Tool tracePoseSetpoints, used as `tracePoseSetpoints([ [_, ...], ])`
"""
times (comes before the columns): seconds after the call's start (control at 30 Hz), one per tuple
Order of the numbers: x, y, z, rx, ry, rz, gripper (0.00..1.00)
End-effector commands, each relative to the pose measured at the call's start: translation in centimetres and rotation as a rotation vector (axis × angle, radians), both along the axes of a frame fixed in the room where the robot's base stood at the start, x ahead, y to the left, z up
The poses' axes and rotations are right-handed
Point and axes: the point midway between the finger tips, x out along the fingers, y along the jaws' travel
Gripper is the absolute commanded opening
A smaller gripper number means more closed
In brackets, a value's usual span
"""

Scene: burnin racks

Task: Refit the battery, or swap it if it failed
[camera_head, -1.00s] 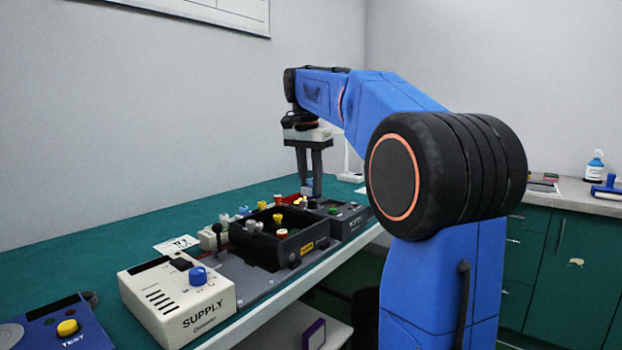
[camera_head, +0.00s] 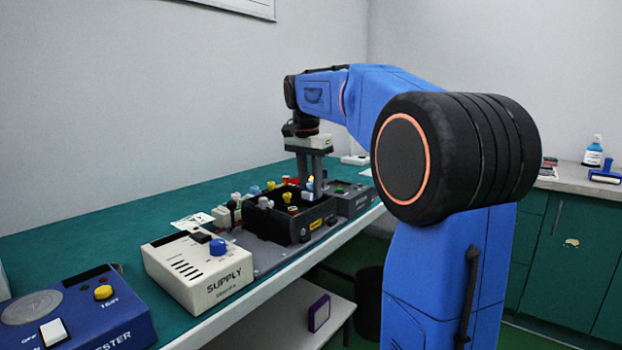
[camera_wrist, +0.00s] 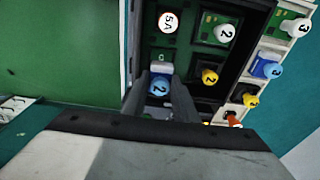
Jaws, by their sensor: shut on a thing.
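My gripper (camera_head: 310,182) points straight down over the far right part of an open black box (camera_head: 290,228) on the bench. In the wrist view its two dark fingers (camera_wrist: 163,97) are closed on a blue-knobbed part marked 2 (camera_wrist: 159,86), with a pale blue body. The part is at or just above a slot in the dark box; whether it is seated cannot be told. No label names a battery.
A pale strip (camera_wrist: 275,55) holds white, blue, yellow and orange knobbed parts beside the box. A cream SUPPLY unit (camera_head: 200,268) and a blue TESTER (camera_head: 80,305) with a yellow button stand nearer on the green bench. A grey unit (camera_head: 350,198) adjoins the box's right.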

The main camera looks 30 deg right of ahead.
Motion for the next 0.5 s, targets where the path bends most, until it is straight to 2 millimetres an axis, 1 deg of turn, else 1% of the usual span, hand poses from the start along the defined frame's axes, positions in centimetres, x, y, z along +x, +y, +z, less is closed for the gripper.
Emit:
tracePoseSetpoints([
  [0.3, -0.1, 0.0, -2.5, 0.001, 0.001, 0.0, 0.0],
  [0.5, 0.0, 0.0, -3.5, 0.0, 0.0, 0.0, 0.0],
])
